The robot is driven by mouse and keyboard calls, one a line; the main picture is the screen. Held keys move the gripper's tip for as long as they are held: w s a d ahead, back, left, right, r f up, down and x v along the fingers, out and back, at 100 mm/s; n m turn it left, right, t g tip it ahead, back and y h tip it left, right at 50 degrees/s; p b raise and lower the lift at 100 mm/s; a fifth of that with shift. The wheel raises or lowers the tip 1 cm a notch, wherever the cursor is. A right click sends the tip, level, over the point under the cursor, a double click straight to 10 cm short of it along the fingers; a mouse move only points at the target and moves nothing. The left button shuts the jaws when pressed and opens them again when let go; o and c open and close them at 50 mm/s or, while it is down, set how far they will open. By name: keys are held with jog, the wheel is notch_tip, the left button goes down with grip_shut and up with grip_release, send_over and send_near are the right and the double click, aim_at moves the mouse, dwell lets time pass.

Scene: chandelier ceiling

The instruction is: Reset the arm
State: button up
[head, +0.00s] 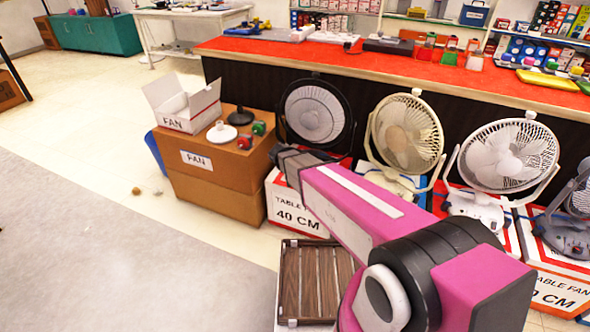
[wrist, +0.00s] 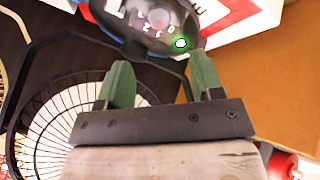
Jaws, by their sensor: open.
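My gripper (wrist: 162,80) shows in the wrist view with its two green fingers apart and nothing between them. Beyond the fingertips is the dark base of a fan (wrist: 150,22) with a dial and a green-lit knob. In the head view my pink and black arm reaches from the lower right toward the black fan (head: 314,112). The fingers cannot be made out in the head view.
A cardboard box marked FAN (head: 205,185) stands left of the arm's far end, with an open white box (head: 190,108) on it. More fans (head: 404,132) stand on boxes at right before a red-topped counter (head: 400,66). A slatted wooden crate (head: 313,280) lies below the arm. The floor at left is mostly clear.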

dwell(0.3)
jog(key=s+d+r+m+g+y, duration=0.1)
jog(key=s+d+r+g, duration=0.2)
jog(key=s+d, duration=0.7)
jog(key=s+d+r+m+g+y, duration=0.1)
jog(key=s+d+r, duration=0.4)
jog(key=s+d, duration=0.5)
jog(key=shift+d+m+g+y, duration=0.4)
jog(key=shift+d+g+y, duration=0.35)
jog(key=shift+g, duration=0.45)
